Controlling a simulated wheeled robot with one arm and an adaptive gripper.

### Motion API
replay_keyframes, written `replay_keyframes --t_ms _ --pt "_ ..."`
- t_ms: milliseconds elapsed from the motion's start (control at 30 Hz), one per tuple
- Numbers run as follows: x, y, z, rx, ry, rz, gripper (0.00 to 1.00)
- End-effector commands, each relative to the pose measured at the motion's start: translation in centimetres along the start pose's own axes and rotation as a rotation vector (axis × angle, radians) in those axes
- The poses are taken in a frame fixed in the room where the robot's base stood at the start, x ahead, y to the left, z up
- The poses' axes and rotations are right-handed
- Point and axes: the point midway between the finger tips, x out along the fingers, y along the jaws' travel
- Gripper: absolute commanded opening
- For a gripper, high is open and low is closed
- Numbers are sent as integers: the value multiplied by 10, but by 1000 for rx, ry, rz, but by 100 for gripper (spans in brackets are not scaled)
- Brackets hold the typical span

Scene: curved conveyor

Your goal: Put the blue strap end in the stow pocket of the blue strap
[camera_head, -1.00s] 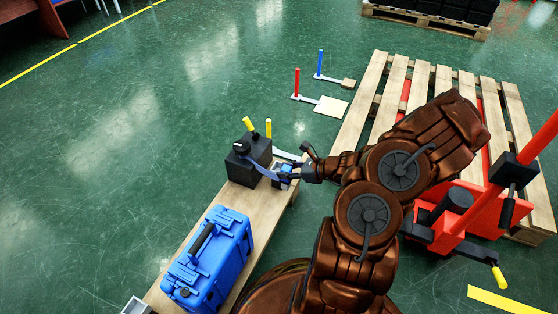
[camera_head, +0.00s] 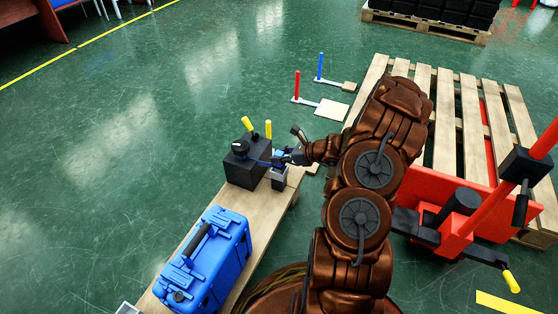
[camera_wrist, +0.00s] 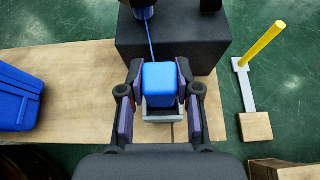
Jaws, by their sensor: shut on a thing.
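My gripper (camera_wrist: 158,88) is shut on the blue strap end (camera_wrist: 160,78), a rounded blue block between its two fingers in the wrist view. The blue strap (camera_wrist: 151,40) runs as a thin line from the block to the black box (camera_wrist: 175,42). A grey open-topped pocket (camera_wrist: 163,115) shows below the block, partly hidden by it. In the head view my gripper (camera_head: 283,156) is beside the black box (camera_head: 240,172), above the grey pocket (camera_head: 279,182). The block looks raised over the pocket; whether it touches the rim is unclear.
A blue case (camera_head: 210,257) lies on the wooden bench (camera_head: 262,215), nearer than the box. Yellow posts (camera_head: 268,129) stand behind the box. Wooden pallets (camera_head: 450,110) and a red pallet jack (camera_head: 470,215) are to the right. Open floor lies left.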

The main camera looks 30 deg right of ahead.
Motion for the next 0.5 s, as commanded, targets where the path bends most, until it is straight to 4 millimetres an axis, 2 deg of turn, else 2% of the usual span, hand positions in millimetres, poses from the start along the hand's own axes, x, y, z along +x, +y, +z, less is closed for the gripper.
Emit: replay_keyframes --t_ms 33,433,467,500 --pt "3 0 -7 0 0 0 0" --pt "4 0 -8 -1 -1 -1 0" --pt "4 0 -8 -2 -1 -1 35" --pt "4 0 -8 -2 -1 -1 39"
